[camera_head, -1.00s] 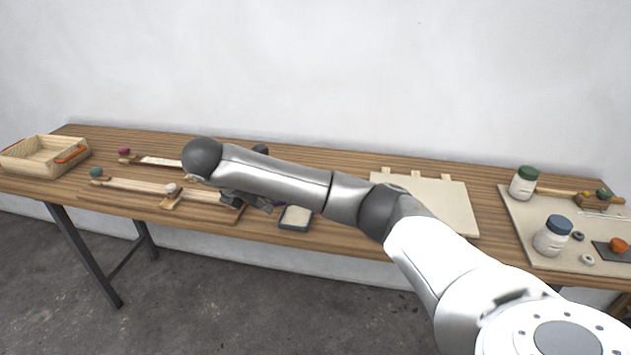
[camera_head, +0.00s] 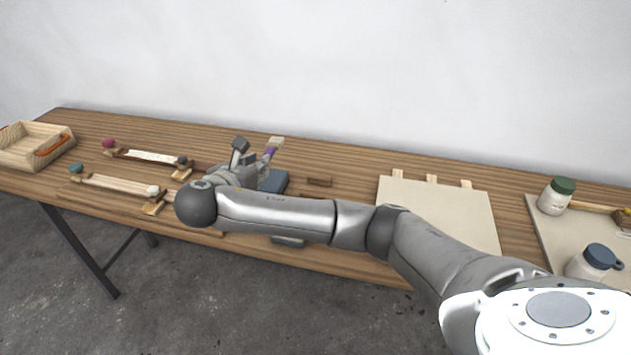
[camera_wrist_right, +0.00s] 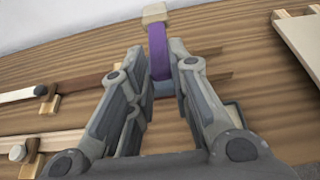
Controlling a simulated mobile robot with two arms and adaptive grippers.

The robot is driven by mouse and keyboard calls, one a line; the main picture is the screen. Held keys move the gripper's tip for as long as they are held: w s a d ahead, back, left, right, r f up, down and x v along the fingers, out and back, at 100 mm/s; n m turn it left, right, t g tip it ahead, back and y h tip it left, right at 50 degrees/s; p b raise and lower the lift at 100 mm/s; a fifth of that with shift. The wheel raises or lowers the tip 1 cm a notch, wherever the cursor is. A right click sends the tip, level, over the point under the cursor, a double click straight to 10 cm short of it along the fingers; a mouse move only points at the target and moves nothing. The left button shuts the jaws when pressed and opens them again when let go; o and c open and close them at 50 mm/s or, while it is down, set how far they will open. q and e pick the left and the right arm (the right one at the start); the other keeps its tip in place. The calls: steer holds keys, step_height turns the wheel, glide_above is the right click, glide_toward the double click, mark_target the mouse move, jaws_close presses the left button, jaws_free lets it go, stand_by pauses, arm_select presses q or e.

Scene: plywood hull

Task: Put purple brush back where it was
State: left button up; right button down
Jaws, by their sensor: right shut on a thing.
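The purple brush (camera_head: 269,154) has a purple handle and a pale block-shaped head, and points up and away toward the wall. My right gripper (camera_head: 259,165) is shut on it, over the table's back half. In the right wrist view the purple brush (camera_wrist_right: 159,52) rises between the fingers of my right gripper (camera_wrist_right: 159,68), with its pale head at the top. A brown wooden strip (camera_head: 320,182) lies on the table just right of the gripper. My left gripper is not in view.
A dark blue pad (camera_head: 276,180) lies beneath the gripper. Brushes on wooden rests (camera_head: 150,157) are at left, beside a wooden tray (camera_head: 68,143). A pale board (camera_head: 440,212) lies at right, then jars (camera_head: 556,196). My forearm hides part of the table's front.

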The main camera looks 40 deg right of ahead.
steer(key=d+f, duration=0.4)
steer(key=s+d+f+p, duration=0.1)
steer(key=d+f, duration=0.2)
steer(key=d, duration=0.1)
steer(key=s+d+f+p, duration=0.1)
steer(key=d+f, duration=0.3)
steer(key=shift+s+d+f, duration=0.15)
steer(key=shift+s+f, duration=0.05)
steer(key=shift+f, duration=0.9)
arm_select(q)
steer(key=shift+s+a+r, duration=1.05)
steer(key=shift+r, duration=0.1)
arm_select(e)
steer(key=c, duration=1.3)
jaws_free()
steer(key=shift+c, duration=0.2)
